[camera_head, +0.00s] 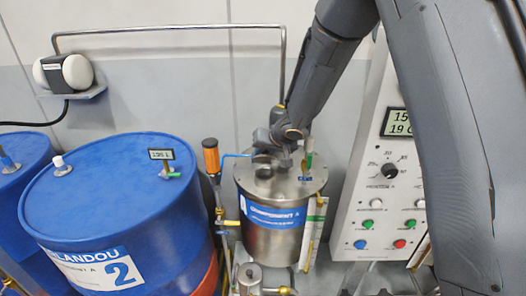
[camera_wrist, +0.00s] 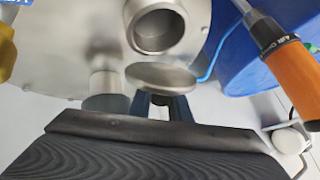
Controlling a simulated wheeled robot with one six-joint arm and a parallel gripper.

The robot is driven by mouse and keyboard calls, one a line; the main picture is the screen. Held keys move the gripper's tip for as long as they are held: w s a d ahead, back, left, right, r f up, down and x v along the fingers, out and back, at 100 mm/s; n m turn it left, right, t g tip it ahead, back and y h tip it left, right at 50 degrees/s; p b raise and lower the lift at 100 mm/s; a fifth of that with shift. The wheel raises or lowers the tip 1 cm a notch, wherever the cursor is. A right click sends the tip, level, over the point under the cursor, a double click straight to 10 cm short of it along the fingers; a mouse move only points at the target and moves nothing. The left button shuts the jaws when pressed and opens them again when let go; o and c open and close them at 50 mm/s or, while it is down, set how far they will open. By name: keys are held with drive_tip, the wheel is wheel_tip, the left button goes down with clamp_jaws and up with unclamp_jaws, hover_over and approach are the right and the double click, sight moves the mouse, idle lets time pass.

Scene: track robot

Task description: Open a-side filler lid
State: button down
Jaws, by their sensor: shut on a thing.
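The steel A-side tank (camera_head: 270,240) with a blue label stands in the middle of the head view. In the wrist view, its round filler neck (camera_wrist: 158,30) shows an open mouth. The filler lid (camera_wrist: 160,77), a round steel disc, lies beside the neck on my gripper's side and leaves the mouth uncovered. My gripper (camera_wrist: 162,104) is shut on the lid; the disc hides part of the fingertips. In the head view, my gripper (camera_head: 284,152) is over the tank top, and my wrist hides part of the lid area.
An orange-handled tool (camera_wrist: 290,68) with a blue hose stands close to the tank. A steel stub (camera_wrist: 105,85) rises beside the lid. Blue drums (camera_head: 110,195) fill the left, and a control panel (camera_head: 378,205) stands at right.

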sight(265, 156)
idle(0.4)
drive_tip(key=c, duration=1.6)
unclamp_jaws()
drive_tip(key=shift+c, duration=0.2)
drive_tip(key=shift+r, duration=0.1)
drive_tip(key=v, duration=0.7)
drive_tip(key=shift+d, duration=0.1)
drive_tip(key=shift+s+d+r, duration=0.1)
drive_tip(key=shift+s+r, duration=0.1)
